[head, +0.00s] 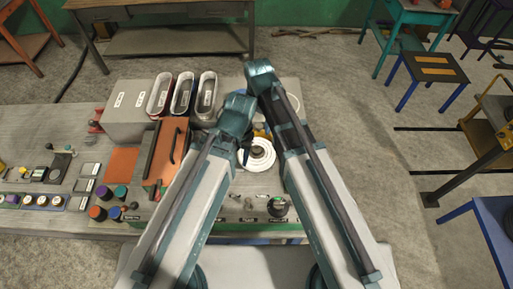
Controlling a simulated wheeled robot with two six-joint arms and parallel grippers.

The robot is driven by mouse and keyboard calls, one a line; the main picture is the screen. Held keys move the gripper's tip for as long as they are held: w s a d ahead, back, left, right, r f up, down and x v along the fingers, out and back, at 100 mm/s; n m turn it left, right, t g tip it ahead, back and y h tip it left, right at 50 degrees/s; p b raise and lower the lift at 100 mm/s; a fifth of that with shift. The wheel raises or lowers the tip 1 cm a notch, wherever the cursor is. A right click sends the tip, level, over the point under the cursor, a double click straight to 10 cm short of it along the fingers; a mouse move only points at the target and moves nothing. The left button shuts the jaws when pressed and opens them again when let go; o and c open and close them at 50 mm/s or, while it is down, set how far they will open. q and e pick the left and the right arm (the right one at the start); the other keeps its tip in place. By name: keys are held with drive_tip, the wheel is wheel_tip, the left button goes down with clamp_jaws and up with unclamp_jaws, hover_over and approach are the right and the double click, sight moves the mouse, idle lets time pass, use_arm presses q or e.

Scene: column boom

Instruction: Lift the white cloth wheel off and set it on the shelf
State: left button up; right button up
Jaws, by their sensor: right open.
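The white cloth wheel (261,159) is a round, pale, ringed disc on the bench between my two arms. My arm links hide part of its edge. A dark tip, which looks like my right gripper (247,152), shows over the left part of the wheel. It is open; I cannot tell whether it touches the wheel. My left gripper is hidden behind its own arm. I cannot tell for sure which surface is the shelf.
Left of my arms stand an orange case (166,152), a grey box (130,112) and several oblong bins (182,96). Small knobs and a dark round jar (278,206) lie near the front edge.

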drive_tip(key=b, duration=0.9)
hover_over(256, 149)
drive_tip(key=f, duration=0.8)
drive_tip(key=shift+w+d+f, duration=0.2)
drive_tip(key=shift+w+d, duration=0.05)
drive_tip(key=shift+d, duration=0.05)
drive_tip(key=f+b, duration=0.5)
drive_tip(key=shift+s+a+f, duration=0.15)
drive_tip(key=shift+a+f, duration=0.1)
drive_tip(key=shift+r, duration=0.1)
clamp_jaws()
